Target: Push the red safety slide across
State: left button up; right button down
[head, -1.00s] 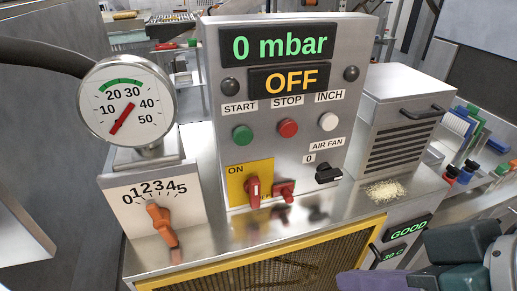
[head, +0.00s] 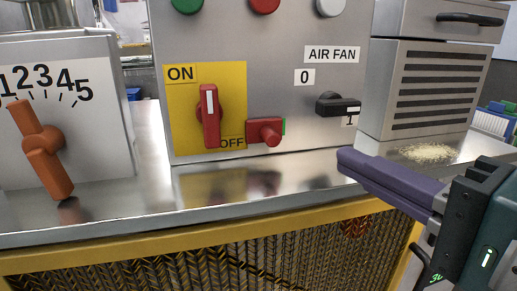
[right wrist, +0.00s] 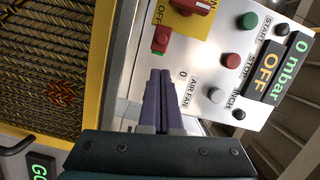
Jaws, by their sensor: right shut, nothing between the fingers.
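The red safety slide (head: 265,131) is a small red block with a round knob, low on the steel control panel, right of the yellow plate (head: 230,80). A thin green strip shows at its right edge. The slide also appears in the right wrist view (right wrist: 161,40). Above and left of it is the red ON/OFF switch (head: 209,118), its handle upright. My right gripper (head: 347,161) is shut and empty, its purple fingers pointing at the panel from the lower right, apart from the slide. In the wrist view its fingertips (right wrist: 160,75) lie just below the slide. My left gripper is not in view.
The black air fan knob (head: 338,105) sits right of the slide. An orange lever (head: 42,148) stands on the dial box at left. A vented steel box (head: 430,90) and crumbs (head: 428,152) are at right. The steel ledge before the panel is clear.

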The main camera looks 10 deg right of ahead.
send_near(279, 127)
jog(key=x, duration=0.4)
jog(key=shift+p, duration=0.4)
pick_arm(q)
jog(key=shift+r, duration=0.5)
pick_arm(e)
jog(key=shift+w+a+f, duration=0.1)
jog(key=shift+w, duration=0.4)
